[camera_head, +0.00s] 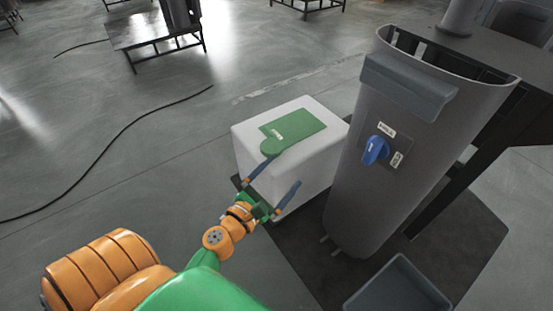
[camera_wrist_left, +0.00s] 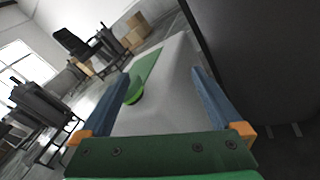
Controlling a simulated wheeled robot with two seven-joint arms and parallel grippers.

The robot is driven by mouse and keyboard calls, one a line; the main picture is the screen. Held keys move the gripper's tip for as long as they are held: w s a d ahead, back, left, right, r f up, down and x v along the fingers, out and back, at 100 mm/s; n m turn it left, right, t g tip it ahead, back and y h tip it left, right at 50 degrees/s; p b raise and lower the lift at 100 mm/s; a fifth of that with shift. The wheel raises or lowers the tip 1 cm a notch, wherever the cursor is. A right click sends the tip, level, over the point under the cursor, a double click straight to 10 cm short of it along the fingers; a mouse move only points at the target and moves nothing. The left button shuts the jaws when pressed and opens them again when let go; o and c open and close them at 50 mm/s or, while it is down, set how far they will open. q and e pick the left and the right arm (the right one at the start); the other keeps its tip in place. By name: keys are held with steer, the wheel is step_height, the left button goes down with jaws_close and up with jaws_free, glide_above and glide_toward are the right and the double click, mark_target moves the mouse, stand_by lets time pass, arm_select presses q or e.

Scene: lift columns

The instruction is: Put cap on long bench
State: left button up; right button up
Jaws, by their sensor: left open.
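A green piece with a flat square part and a rounded end (camera_head: 292,128) lies on top of a white box (camera_head: 318,160). It may be the cap; I cannot tell for sure. No long bench is clearly identifiable. My right gripper is not in view.
A tall grey column (camera_head: 395,150) with a blue knob (camera_head: 375,150) stands close right of the white box. A dark table (camera_head: 500,60) is behind it, and an open grey bin (camera_head: 398,288) is at the bottom. Small benches (camera_head: 150,32) stand far back. Floor at left is clear except a cable.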

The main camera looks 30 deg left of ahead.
mark_target(267, 154)
arm_select(q)
steer(key=a+n+y, duration=0.1)
steer(key=a+n, duration=0.1)
steer(key=a+n+y, duration=0.1)
steer(key=a+n, duration=0.1)
steer(key=n, duration=0.1)
steer(key=a+n+y, duration=0.2)
steer(key=shift+s+f+n, duration=0.15)
steer(key=shift+s+n, duration=0.1)
steer(key=shift+n, duration=0.15)
steer(key=shift+w+a+n, duration=0.15)
steer(key=shift+w+n, duration=0.05)
steer(key=shift+n, duration=0.2)
steer(key=w, duration=0.4)
steer(key=w+a, duration=0.1)
steer(key=w, duration=0.1)
steer(key=shift+w+f+b, duration=0.25)
steer(key=shift+w+b, duration=0.05)
steer(key=shift+b, duration=0.05)
steer(key=shift+s, duration=0.1)
steer(key=c, duration=1.2)
